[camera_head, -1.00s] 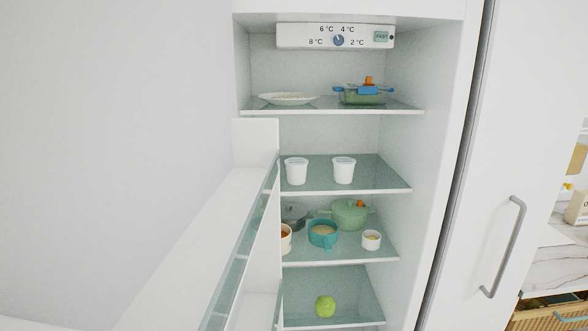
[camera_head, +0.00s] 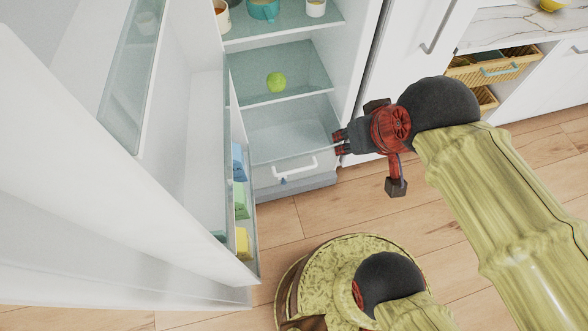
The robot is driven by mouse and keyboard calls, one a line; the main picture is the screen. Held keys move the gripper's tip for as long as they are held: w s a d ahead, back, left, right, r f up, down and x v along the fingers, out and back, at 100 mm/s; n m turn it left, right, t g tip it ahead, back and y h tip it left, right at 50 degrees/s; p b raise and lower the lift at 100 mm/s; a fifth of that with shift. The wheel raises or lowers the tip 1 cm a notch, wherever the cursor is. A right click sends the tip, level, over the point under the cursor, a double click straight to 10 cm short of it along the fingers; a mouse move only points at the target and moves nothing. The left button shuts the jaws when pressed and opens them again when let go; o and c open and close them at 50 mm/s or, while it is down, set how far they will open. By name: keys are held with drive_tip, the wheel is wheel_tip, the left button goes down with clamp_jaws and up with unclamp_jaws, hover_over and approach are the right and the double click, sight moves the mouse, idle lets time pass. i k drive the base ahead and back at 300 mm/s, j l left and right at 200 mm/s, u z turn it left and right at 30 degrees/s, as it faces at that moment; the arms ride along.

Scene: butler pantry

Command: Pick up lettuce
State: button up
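A small round bright green item (camera_head: 276,82) sits on the lowest glass shelf of the open fridge. It is the only thing I see that could be the lettuce, though it looks as smooth as an apple. My gripper (camera_head: 339,143) is in front of the fridge's right side, lower in the picture than the green item and to its right. It points left, with its fingertips beside the front of the bottom drawer. The fingers look apart, with nothing between them. They are small in this view. The gripper does not touch the green item.
The open fridge door (camera_head: 190,150) fills the left, with blue, green and yellow packs in its bin. A clear drawer with a white handle (camera_head: 294,168) is below the green item's shelf. A teal pot (camera_head: 263,9) and white cup are above. Wooden floor is in front.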

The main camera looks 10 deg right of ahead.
sight(276, 82)
drive_tip(key=i+l+z, duration=0.1)
drive_tip(key=i+l, duration=0.15)
drive_tip(key=i+l+z, duration=0.15)
drive_tip(key=i, duration=0.35)
drive_tip(key=i+l+z, duration=0.1)
drive_tip(key=i, duration=0.3)
